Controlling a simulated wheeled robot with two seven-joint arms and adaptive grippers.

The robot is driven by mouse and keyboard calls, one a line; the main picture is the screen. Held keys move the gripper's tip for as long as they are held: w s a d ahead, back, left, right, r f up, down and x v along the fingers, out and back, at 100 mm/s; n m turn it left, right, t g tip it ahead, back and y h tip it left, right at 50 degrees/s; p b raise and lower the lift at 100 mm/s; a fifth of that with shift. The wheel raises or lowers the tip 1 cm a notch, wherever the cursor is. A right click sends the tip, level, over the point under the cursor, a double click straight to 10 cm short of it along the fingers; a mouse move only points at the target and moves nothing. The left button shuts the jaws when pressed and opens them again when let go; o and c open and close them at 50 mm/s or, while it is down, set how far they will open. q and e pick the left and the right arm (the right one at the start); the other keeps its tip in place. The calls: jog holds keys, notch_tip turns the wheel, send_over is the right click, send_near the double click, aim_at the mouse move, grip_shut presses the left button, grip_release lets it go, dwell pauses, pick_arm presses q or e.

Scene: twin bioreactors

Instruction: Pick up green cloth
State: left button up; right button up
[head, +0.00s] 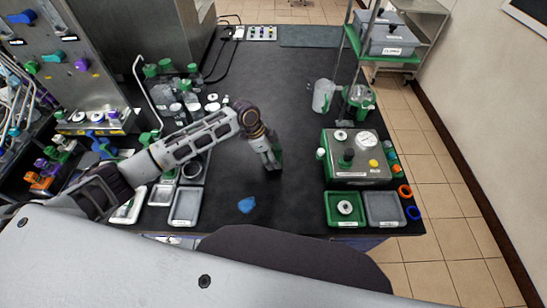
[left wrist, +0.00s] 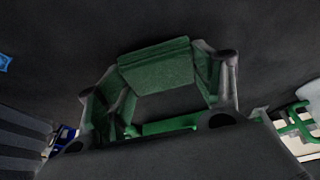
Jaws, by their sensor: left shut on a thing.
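The green cloth (left wrist: 155,65) spans between the two fingers of my left gripper (left wrist: 160,72) in the left wrist view, and the gripper is shut on it. In the head view my left gripper (head: 272,160) points down over the middle of the black bench, with a strip of the green cloth (head: 278,154) showing at its right side. Most of the cloth is hidden there by the fingers. I cannot tell whether the cloth touches the bench. My right gripper is not in view.
A blue cloth (head: 246,205) lies near the bench's front edge. Grey trays (head: 185,206) and bottles stand left. A green-and-silver device (head: 356,157), a green tray (head: 344,209) and clear vessels (head: 324,95) stand right. The bench (head: 285,90) is clear behind the gripper.

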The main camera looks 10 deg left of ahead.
pick_arm(q)
notch_tip(320, 180, up, 9)
jog(key=shift+b, duration=0.4)
dwell(0.4)
jog(key=o, duration=0.3)
jog(key=c, duration=0.4)
jog(key=shift+o, duration=0.2)
jog(key=shift+s+r, duration=0.1)
